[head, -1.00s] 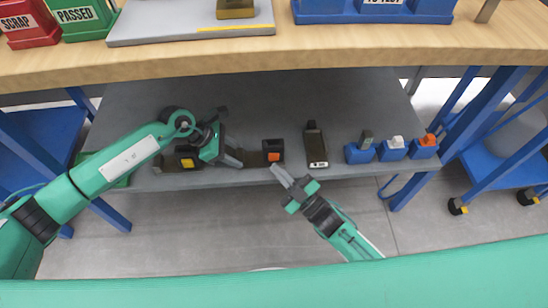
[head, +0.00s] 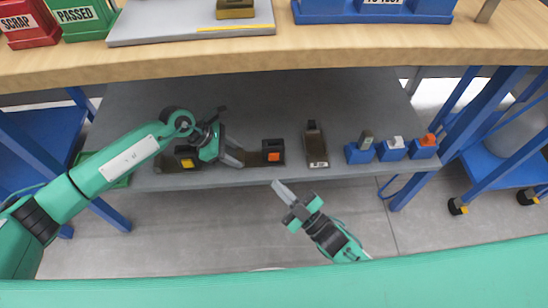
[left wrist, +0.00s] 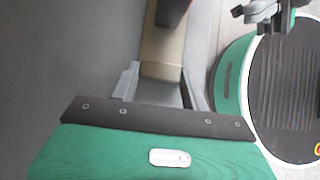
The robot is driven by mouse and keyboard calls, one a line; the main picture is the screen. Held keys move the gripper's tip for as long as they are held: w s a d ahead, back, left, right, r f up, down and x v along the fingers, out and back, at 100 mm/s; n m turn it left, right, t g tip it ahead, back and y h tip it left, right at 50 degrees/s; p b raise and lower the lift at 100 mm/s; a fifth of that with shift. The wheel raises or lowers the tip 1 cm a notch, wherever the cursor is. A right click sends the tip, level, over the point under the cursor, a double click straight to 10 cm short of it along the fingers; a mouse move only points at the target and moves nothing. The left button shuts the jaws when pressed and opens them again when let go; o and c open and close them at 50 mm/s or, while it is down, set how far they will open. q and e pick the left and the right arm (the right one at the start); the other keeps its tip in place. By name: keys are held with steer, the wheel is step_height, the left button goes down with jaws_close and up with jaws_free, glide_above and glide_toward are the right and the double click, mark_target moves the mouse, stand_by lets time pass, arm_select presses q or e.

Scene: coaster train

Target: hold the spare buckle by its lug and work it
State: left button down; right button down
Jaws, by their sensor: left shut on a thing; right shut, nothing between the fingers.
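The buckle with an orange button (head: 273,146) sits on the grey under-shelf, its dark body near the shelf's front edge. My left gripper (head: 244,158) is shut on its brown lug, at the body's left side. In the left wrist view, the tan lug (left wrist: 163,45) runs between the two fingers, with part of the dark body (left wrist: 172,10) at the top edge. My right gripper (head: 277,184) is shut and empty, just in front of and below the shelf edge, apart from the buckle.
A dark labelled part (head: 316,145) is right of the held buckle, then blue blocks with grey, white and orange tops (head: 391,153). The wooden benchtop (head: 300,58) overhangs the shelf (head: 350,100).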

stand_by(0.3)
arm_select(q)
steer(key=c, duration=0.7)
jaws_free()
steer(key=shift+o, duration=0.2)
steer(key=v, duration=1.1)
steer(key=s+p, duration=0.1)
steer(key=s, duration=1.3)
steer(key=shift+a+r, duration=0.35)
